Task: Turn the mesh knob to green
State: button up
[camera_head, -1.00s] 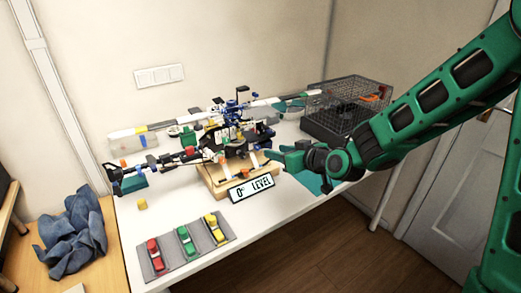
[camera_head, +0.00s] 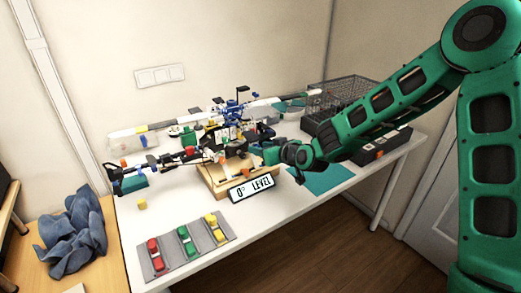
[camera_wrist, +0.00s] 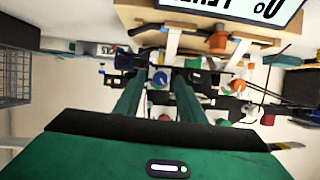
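My gripper (camera_head: 272,155) is at the right side of the cluttered rig on the wooden block (camera_head: 228,188). In the wrist view its two green fingers (camera_wrist: 160,78) stand apart with a gap between them. A round blue knob-like part (camera_wrist: 160,80) with a white mark shows in the gap; I cannot tell whether it is touched. An orange round part (camera_wrist: 237,86) is to its right. I cannot tell which part is the mesh knob. The mesh cage (camera_head: 342,95) stands on a dark base at the back right, partly behind my arm.
A display (camera_head: 252,188) reading "0° LEVEL" is at the block's front. A grey tray (camera_head: 205,262) holds red, green and yellow pieces. A small yellow cube (camera_head: 141,205) lies at the left.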

grip_shut()
jog(key=shift+a, duration=0.15)
jog(key=shift+d, duration=0.2)
jog(key=shift+w+d+f+m+g+y, duration=0.15)
jog(key=shift+m+g+y, duration=0.3)
jog(key=shift+m, duration=0.45)
jog(key=m+y, duration=0.1)
jog(key=m, duration=0.1)
jog(key=m+y, duration=0.1)
jog(key=m, duration=0.1)
jog(key=shift+w+d+f+g+y, duration=0.15)
jog(key=shift+d+g+y, duration=0.15)
jog(key=shift+g+y, duration=0.05)
